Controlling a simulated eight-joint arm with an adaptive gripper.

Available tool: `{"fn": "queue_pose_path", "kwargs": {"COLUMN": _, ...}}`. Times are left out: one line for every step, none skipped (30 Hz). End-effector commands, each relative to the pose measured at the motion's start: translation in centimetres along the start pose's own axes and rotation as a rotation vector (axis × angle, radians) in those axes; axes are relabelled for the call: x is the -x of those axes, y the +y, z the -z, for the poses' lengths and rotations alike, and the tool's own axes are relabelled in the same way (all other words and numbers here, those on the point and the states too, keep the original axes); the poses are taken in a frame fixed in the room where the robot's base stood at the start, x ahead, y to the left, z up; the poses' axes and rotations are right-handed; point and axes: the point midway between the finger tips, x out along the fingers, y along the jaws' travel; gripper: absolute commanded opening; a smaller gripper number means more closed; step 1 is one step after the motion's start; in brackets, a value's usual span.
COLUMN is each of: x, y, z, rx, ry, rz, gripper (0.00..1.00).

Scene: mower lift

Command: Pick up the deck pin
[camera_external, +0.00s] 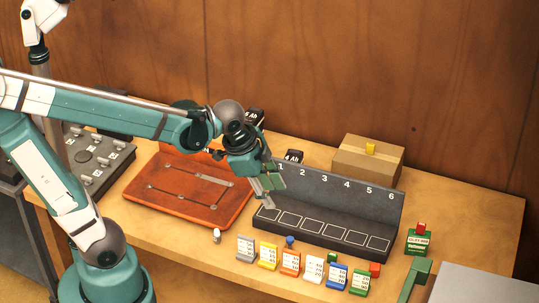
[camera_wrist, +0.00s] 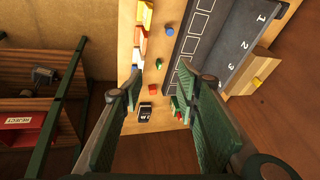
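No label marks the deck pin, so I cannot tell which piece it is. Small loose pieces stand near the table's front: a white peg (camera_external: 216,235), a blue round piece (camera_external: 290,242), a green piece (camera_external: 332,257) and a red block (camera_external: 375,269). The wrist view also shows the blue piece (camera_wrist: 170,34), green piece (camera_wrist: 158,63) and red block (camera_wrist: 153,89). My gripper (camera_external: 268,191) is above the left end of the numbered black rack (camera_external: 345,205). Its green-padded fingers (camera_wrist: 162,88) stand apart in the wrist view, with nothing held between them.
Several coloured label cards (camera_external: 290,262) line the table's front edge. A red-brown slotted board (camera_external: 190,190) lies left of the rack. A cardboard box (camera_external: 368,160) with a yellow piece (camera_external: 370,148) stands behind it. A green box (camera_external: 417,243) stands right.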

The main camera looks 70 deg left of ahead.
Motion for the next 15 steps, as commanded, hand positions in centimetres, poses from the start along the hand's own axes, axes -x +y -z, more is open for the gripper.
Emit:
{"fn": "queue_pose_path", "kwargs": {"x": -0.8, "y": -0.3, "z": 0.1, "rx": -0.03, "ry": -0.011, "rz": -0.007, "gripper": 0.32}}
{"fn": "queue_pose_path", "kwargs": {"x": -1.2, "y": -0.5, "z": 0.1, "rx": -0.05, "ry": -0.017, "rz": -0.012, "gripper": 0.32}}
{"fn": "queue_pose_path", "kwargs": {"x": -1.8, "y": -0.6, "z": 0.1, "rx": -0.077, "ry": -0.025, "rz": -0.018, "gripper": 0.32}}
{"fn": "queue_pose_path", "kwargs": {"x": -2.1, "y": -0.8, "z": 0.2, "rx": -0.097, "ry": -0.031, "rz": -0.023, "gripper": 0.32}}
{"fn": "queue_pose_path", "kwargs": {"x": -2.5, "y": -0.9, "z": 0.2, "rx": -0.117, "ry": -0.037, "rz": -0.028, "gripper": 0.32}}
{"fn": "queue_pose_path", "kwargs": {"x": -3.1, "y": -1.1, "z": 0.1, "rx": -0.144, "ry": -0.045, "rz": -0.035, "gripper": 0.32}}
{"fn": "queue_pose_path", "kwargs": {"x": -3.5, "y": -1.2, "z": 0.2, "rx": -0.164, "ry": -0.05, "rz": -0.04, "gripper": 0.32}}
{"fn": "queue_pose_path", "kwargs": {"x": -3.9, "y": -1.4, "z": 0.2, "rx": -0.184, "ry": -0.055, "rz": -0.046, "gripper": 0.32}}
{"fn": "queue_pose_path", "kwargs": {"x": -4.5, "y": -1.5, "z": 0.2, "rx": -0.211, "ry": -0.063, "rz": -0.054, "gripper": 0.32}}
{"fn": "queue_pose_path", "kwargs": {"x": -4.9, "y": -1.6, "z": 0.2, "rx": -0.232, "ry": -0.068, "rz": -0.06, "gripper": 0.32}}
{"fn": "queue_pose_path", "kwargs": {"x": -5.3, "y": -1.8, "z": 0.2, "rx": -0.252, "ry": -0.072, "rz": -0.066, "gripper": 0.32}}
{"fn": "queue_pose_path", "kwargs": {"x": -5.9, "y": -1.9, "z": 0.2, "rx": -0.279, "ry": -0.079, "rz": -0.074, "gripper": 0.32}}
{"fn": "queue_pose_path", "kwargs": {"x": -6.3, "y": -2.0, "z": 0.1, "rx": -0.298, "ry": -0.084, "rz": -0.081, "gripper": 0.32}}
{"fn": "queue_pose_path", "kwargs": {"x": -6.8, "y": -2.1, "z": 0.1, "rx": -0.319, "ry": -0.088, "rz": -0.087, "gripper": 0.32}}
{"fn": "queue_pose_path", "kwargs": {"x": -7.4, "y": -2.3, "z": 0.1, "rx": -0.346, "ry": -0.094, "rz": -0.096, "gripper": 0.32}}
